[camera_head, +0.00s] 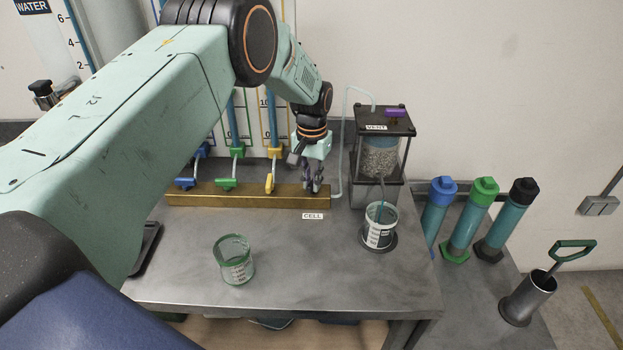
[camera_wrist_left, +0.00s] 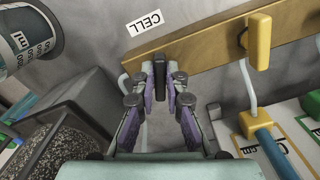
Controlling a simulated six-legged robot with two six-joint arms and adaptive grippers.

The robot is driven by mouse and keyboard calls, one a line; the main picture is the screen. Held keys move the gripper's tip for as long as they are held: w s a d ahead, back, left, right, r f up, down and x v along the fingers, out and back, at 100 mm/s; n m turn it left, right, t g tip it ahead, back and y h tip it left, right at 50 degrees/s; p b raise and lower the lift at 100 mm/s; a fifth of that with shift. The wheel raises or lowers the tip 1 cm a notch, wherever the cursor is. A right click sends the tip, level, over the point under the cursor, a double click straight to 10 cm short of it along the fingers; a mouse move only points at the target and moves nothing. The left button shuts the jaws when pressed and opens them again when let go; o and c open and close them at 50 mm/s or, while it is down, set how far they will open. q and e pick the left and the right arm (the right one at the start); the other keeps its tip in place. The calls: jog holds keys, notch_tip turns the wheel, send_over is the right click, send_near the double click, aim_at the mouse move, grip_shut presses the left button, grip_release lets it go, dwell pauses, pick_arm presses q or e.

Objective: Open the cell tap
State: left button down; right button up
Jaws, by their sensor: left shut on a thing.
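The brass manifold bar (camera_head: 235,200) lies along the back of the bench, with the white CELL label (camera_head: 313,216) in front of its right end. My left gripper (camera_head: 312,185) reaches down onto that right end. In the left wrist view its two fingers (camera_wrist_left: 159,84) are shut on the dark cell tap handle (camera_wrist_left: 158,78), which stands between the tips, pointing roughly across the bar. The fingers hide most of the tap in the head view. The CELL label also shows upside down in the wrist view (camera_wrist_left: 148,22). My right gripper is out of view.
Blue (camera_head: 186,183), green (camera_head: 227,184) and yellow (camera_head: 269,184) taps sit left along the bar; the yellow one is turned differently. The vent cell (camera_head: 382,155) stands close right, with a cup (camera_head: 379,232) before it. Another cup (camera_head: 235,262) stands nearer. Bench front is mostly clear.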

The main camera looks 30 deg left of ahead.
pick_arm(q)
jog(key=shift+w+r, duration=0.2)
jog(key=shift+r, duration=0.05)
jog(key=c, duration=1.8)
grip_release()
jog(key=shift+c, duration=0.2)
jog(key=o, duration=0.5)
jog(key=shift+s+f, duration=0.15)
jog(key=shift+c, duration=0.2)
notch_tip(320, 180, up, 12)
